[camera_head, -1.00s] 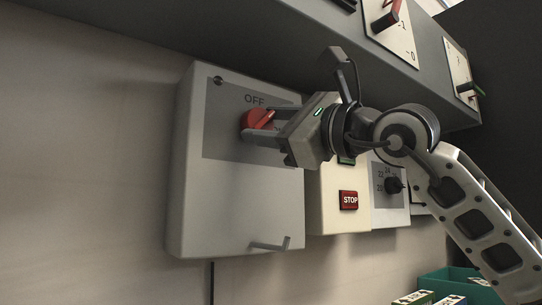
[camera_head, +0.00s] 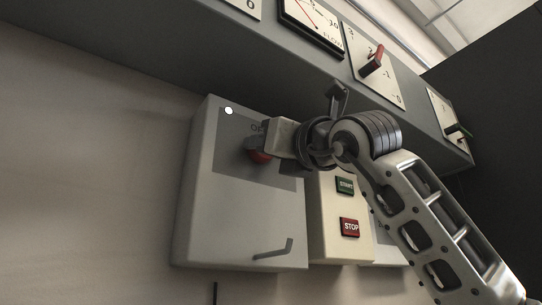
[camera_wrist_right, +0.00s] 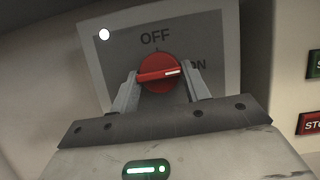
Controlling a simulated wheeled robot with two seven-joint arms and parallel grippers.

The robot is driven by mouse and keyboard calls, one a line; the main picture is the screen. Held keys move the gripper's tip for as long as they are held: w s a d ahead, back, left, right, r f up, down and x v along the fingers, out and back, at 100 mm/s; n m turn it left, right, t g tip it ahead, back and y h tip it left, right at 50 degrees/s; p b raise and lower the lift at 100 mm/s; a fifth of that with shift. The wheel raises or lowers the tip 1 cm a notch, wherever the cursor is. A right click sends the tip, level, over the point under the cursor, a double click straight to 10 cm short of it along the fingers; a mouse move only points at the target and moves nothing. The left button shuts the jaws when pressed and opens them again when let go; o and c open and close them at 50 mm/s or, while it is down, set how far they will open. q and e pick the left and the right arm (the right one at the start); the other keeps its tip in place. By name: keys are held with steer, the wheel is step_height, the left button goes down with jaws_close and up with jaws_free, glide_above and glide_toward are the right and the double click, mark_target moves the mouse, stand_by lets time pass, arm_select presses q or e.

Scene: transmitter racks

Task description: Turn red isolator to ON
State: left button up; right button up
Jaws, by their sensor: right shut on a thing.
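The red isolator knob (camera_wrist_right: 158,72) sits on a grey panel (camera_wrist_right: 205,30) marked OFF above and ON at the right. Its bar lies nearly level, with its white mark at the right, toward ON. My right gripper (camera_wrist_right: 162,80) is shut on the knob, one finger at each side. In the head view, the knob (camera_head: 260,156) shows only in part below my right gripper (camera_head: 266,142), which hides the rest. A round lamp (camera_wrist_right: 104,34) on the panel is white, also in the head view (camera_head: 229,110). My left gripper is not in view.
A cream box with a green START button (camera_head: 346,186) and a red STOP button (camera_head: 350,227) stands right of the isolator box. A grey cabinet (camera_head: 150,62) with a meter and switches overhangs above. A bent handle (camera_head: 274,250) juts from the isolator box's lower front.

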steer(key=shift+m, duration=0.5)
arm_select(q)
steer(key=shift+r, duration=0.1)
arm_select(e)
steer(key=o, duration=1)
steer(key=shift+c, duration=0.2)
steer(key=shift+s+f, duration=0.1)
steer(key=shift+s, duration=0.05)
arm_select(q)
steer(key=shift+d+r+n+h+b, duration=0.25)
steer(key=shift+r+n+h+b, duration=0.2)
steer(key=shift+b, duration=0.65)
arm_select(e)
steer(key=v, duration=1.5)
steer(key=shift+s+f, duration=0.2)
steer(key=shift+s, duration=0.1)
steer(key=shift+d, duration=0.1)
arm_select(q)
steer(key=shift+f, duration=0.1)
